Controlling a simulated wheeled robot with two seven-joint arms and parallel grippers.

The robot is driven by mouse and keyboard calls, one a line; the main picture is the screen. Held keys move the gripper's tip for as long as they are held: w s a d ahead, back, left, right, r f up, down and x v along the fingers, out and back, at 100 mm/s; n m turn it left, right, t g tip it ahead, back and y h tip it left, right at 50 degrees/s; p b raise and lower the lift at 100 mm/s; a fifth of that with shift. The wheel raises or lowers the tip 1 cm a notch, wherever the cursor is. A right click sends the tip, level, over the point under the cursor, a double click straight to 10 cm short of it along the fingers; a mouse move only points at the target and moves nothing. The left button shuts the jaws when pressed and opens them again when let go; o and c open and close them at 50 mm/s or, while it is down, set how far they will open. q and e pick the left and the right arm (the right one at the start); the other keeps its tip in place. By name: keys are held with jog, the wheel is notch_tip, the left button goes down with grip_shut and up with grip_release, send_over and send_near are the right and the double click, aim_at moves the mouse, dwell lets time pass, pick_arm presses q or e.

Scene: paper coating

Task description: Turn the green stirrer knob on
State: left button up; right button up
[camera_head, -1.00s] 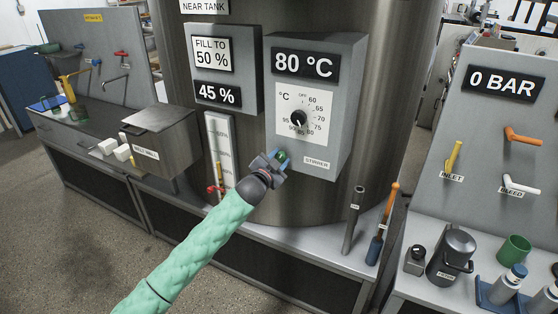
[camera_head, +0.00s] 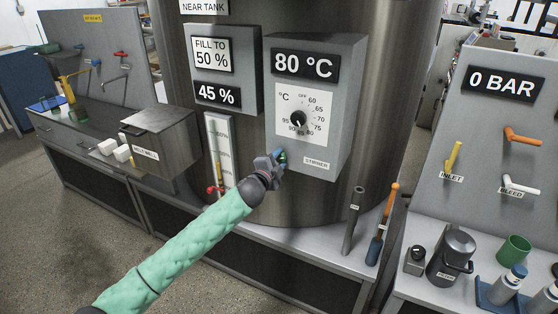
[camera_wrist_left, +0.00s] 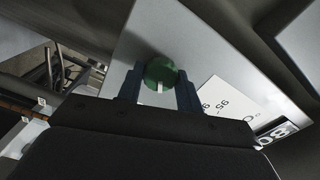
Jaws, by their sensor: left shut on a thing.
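The green stirrer knob (camera_wrist_left: 160,73) sits low on the grey control box (camera_head: 345,95), left of the STIRRER label (camera_head: 320,161). In the left wrist view it is between the two fingers, and its pale mark points down in that picture. My left gripper (camera_head: 281,158) is at the knob and shut on it; its fingers (camera_wrist_left: 159,88) show on both sides of the knob. In the head view the gripper hides most of the knob. My right gripper is not in view.
The black temperature dial (camera_head: 298,119) is just above my left gripper. A red valve handle (camera_head: 215,189) is to its left on the level gauge. A grey melt well box (camera_head: 160,140) stands further left. Orange- and dark-handled tools (camera_head: 380,225) stand at the right.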

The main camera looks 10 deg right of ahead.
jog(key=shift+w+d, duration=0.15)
pick_arm(q)
jog(key=o, duration=1)
jog(key=shift+s+a+f, duration=0.1)
jog(key=shift+s, duration=0.05)
jog(key=b+v, duration=0.2)
jog(key=v, duration=0.5)
jog(key=shift+s+a+b, duration=0.1)
jog(key=shift+s+b, duration=0.1)
jog(key=shift+b, duration=0.1)
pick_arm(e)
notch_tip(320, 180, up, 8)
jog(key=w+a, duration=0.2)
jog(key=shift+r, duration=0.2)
